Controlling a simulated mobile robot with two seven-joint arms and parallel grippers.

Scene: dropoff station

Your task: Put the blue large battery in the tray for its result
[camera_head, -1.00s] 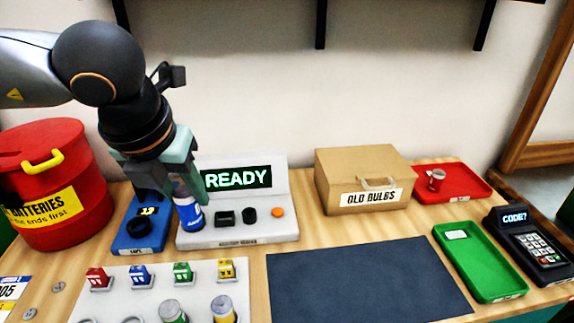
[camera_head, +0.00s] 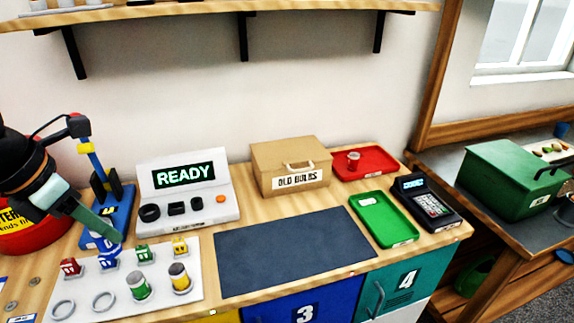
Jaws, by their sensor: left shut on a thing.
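The blue large battery (camera_head: 105,239) shows only in part, at the tip of my left gripper (camera_head: 101,232). The gripper is shut on it, and its fingers hide much of it. It is above the back left of the white battery board, close to the blue marker, and I cannot tell whether it touches the board. The grey tester (camera_head: 226,211) reads READY, and its slots hold no large battery. The red tray (camera_head: 378,166) at the back right holds a small red-and-silver item. The green tray (camera_head: 392,232) holds only a pale card. My right gripper is out of view.
The white board (camera_head: 128,276) carries a green battery (camera_head: 138,287), a yellow battery (camera_head: 180,278) and empty rings. A blue device (camera_head: 122,207) with a post stands beside the tester. The OLD BULBS box (camera_head: 291,166) and keypad (camera_head: 431,206) stand right. The dark mat (camera_head: 285,250) is clear.

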